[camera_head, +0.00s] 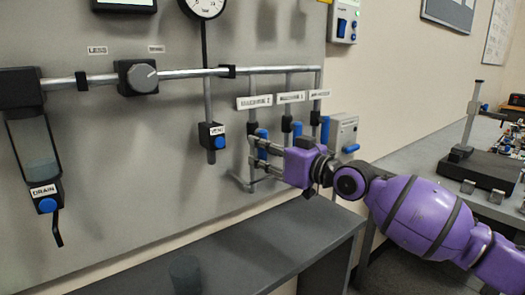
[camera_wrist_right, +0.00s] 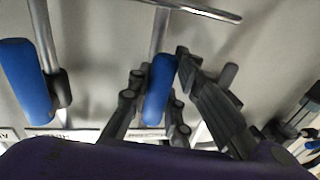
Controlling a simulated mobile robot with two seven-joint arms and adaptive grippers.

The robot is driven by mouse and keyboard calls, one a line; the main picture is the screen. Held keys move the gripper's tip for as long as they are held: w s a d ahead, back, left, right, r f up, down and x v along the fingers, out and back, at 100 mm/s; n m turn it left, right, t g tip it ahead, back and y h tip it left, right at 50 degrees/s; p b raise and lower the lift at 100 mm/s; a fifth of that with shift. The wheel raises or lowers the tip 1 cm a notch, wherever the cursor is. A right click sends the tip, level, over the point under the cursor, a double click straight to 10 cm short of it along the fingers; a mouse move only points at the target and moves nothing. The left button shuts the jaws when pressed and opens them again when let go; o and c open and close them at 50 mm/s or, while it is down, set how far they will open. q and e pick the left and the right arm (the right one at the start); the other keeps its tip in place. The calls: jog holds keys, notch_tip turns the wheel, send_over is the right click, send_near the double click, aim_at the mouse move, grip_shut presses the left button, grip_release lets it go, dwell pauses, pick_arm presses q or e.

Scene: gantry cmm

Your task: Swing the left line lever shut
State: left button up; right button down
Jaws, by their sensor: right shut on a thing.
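The left line lever is the leftmost of three blue-handled levers on the vertical pipes; its blue handle (camera_head: 262,134) stands upright along its pipe in the head view. My left gripper is not in view.
The middle lever (camera_head: 297,130) stands close to the right, with the right lever (camera_head: 325,128) beyond it. A vent valve (camera_head: 212,136) hangs to the left. A grey bench (camera_head: 235,255) runs below the panel; a grey box (camera_head: 344,130) is beside the levers.

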jog(key=shift+s+a+m+p, duration=0.15)
jog(key=shift+m+p, duration=0.2)
jog(key=shift+m, duration=0.25)
jog(key=c, duration=1.6)
grip_release()
jog(key=v, duration=1.2)
jog(key=shift+f, duration=0.15)
